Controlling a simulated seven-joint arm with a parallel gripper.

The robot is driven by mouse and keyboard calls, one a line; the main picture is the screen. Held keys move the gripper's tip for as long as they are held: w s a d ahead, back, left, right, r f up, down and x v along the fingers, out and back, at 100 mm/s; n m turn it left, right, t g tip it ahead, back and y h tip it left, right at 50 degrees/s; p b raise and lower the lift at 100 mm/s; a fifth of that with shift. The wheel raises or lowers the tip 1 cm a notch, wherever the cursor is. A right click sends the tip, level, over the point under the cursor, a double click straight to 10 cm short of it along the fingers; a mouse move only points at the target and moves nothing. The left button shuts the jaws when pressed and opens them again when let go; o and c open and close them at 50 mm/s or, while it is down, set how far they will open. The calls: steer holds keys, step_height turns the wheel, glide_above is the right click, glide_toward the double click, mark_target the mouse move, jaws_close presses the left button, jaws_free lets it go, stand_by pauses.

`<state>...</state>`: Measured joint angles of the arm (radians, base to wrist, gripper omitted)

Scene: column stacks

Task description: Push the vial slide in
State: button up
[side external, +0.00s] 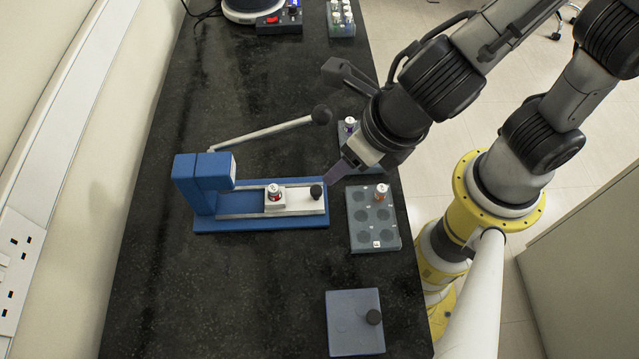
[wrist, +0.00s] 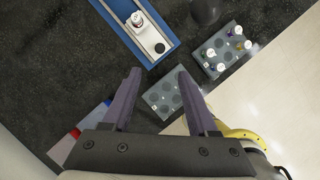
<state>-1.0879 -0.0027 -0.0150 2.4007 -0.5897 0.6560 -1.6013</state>
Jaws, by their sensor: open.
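The blue press-like device (side external: 205,185) lies on the dark bench, with a pale slide (side external: 302,204) in its track. The slide sticks out to the right of the device's upright block. A white-capped vial (side external: 274,192) with a red mark stands upright in the slide. A black knob (side external: 316,191) is on the slide's right end. The wrist view also shows the vial (wrist: 139,20) and knob (wrist: 160,48). My gripper (wrist: 157,72) is open and empty. In the side view its visible purple finger (side external: 336,173) is just above and right of the knob, apart from it.
A lever with a dark ball (side external: 321,115) reaches over the bench behind the slide. A grey tray (side external: 361,238) with an orange vial (side external: 381,190) stands right of the slide. A vial rack (wrist: 222,66) is partly behind my arm. A grey block (side external: 350,335) is at the front; bench left is clear.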

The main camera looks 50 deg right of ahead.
mark_target(317, 190)
steer(key=x, duration=1.4)
steer(key=shift+f, duration=0.1)
jaws_close()
stand_by(1.4)
